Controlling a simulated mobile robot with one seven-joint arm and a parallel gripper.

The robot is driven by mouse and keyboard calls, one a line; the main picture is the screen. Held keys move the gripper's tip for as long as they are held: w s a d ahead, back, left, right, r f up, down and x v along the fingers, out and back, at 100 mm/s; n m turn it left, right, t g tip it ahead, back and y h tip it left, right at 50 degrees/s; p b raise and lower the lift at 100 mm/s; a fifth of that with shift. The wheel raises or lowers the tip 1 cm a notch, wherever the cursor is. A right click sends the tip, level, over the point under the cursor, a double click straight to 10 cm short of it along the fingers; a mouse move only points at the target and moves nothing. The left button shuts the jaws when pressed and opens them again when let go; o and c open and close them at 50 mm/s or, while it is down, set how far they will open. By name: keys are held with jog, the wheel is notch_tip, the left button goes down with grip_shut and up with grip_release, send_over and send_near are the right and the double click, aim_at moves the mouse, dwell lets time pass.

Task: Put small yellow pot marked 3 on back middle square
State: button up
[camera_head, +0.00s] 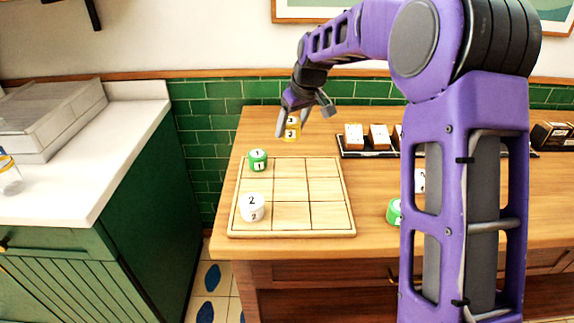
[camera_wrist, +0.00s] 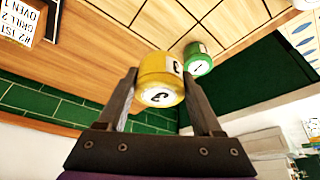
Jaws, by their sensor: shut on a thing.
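A yellow pot (camera_head: 291,134) with a white label marked 3 is between the fingers of my gripper (camera_head: 297,118). The gripper is shut on it, above the table's back edge, behind the board. In the wrist view, the yellow pot (camera_wrist: 160,78) fills the gap between the two fingers (camera_wrist: 165,95). The wooden board (camera_head: 349,220) has a three-by-three grid of squares. Its back middle square (camera_head: 291,166) is bare. A green pot marked 1 (camera_head: 258,160) stands on the back left square and shows beside the yellow pot in the wrist view (camera_wrist: 198,60).
A white pot marked 2 (camera_head: 252,207) stands on the front left square. A dark tray (camera_head: 369,154) with small boxes lies right of the board. Another green pot (camera_head: 393,212) and a white pot (camera_head: 420,181) are partly hidden behind my arm. Green tiles line the wall behind.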

aim_at(288, 165)
notch_tip(288, 165, down, 10)
jog(key=shift+r+b, duration=0.1)
jog(key=shift+b, duration=0.45)
jog(key=shift+f, duration=0.2)
jog(key=o, duration=1.5)
jog(key=shift+r, duration=0.1)
jog(key=shift+r, duration=0.25)
jog(key=p+v, duration=0.1)
jog(key=v, duration=1)
jog(key=shift+s+d+r, duration=0.1)
jog(key=shift+r, duration=0.25)
